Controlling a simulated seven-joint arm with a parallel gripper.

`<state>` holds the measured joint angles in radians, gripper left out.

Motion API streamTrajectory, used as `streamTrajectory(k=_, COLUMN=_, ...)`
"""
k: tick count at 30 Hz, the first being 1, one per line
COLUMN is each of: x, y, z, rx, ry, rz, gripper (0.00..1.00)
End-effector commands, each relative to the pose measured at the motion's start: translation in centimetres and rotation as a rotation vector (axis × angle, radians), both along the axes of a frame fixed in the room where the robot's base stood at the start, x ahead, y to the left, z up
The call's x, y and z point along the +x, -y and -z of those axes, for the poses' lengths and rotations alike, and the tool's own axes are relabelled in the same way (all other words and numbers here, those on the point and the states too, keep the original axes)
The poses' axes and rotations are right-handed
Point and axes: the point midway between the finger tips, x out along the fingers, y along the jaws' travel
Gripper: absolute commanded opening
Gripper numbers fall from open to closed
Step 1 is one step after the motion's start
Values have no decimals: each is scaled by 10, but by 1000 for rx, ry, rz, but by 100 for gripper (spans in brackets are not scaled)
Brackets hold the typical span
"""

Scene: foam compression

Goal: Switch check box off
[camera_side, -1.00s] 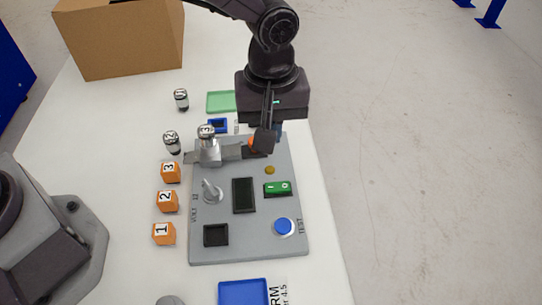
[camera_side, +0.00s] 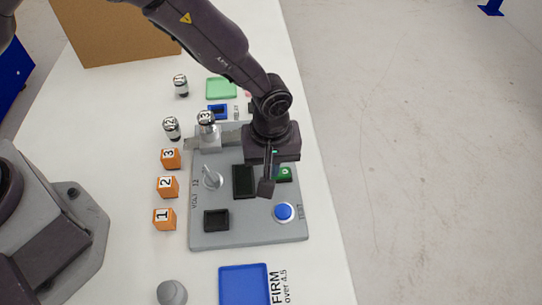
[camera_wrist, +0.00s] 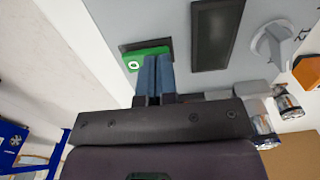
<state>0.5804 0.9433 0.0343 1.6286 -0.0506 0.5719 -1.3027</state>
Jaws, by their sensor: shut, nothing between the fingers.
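The check box is a grey panel (camera_side: 250,229) lying on the white table. Its green rocker switch (camera_side: 286,174) sits at the panel's right side, partly hidden by my gripper in the side view. In the wrist view the green switch (camera_wrist: 148,58) shows a white ring mark in a dark frame. My gripper (camera_side: 266,189) is shut and empty, pointing down just left of the switch in the side view. In the wrist view its blue fingertips (camera_wrist: 155,60) overlap the edge of the switch. I cannot tell whether they touch it.
The panel also bears a grey dial (camera_side: 211,177), a dark display (camera_side: 244,182), a blue TEST button (camera_side: 284,212) and a black square recess (camera_side: 216,220). A capsule marked 3 (camera_side: 207,119) stands on a grey fixture. Orange numbered blocks (camera_side: 168,187) line the left; a blue tray (camera_side: 244,284) lies in front.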

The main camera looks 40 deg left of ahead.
Motion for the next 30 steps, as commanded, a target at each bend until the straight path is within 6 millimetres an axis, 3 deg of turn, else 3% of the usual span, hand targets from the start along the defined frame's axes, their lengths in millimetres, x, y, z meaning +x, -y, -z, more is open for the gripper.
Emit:
streamTrajectory(k=17, x=-1, y=0, z=5, rx=0, ry=-1, rz=0, gripper=0)
streamTrajectory(k=30, x=10, y=10, z=-1, rx=-1, ry=1, rz=1, gripper=0)
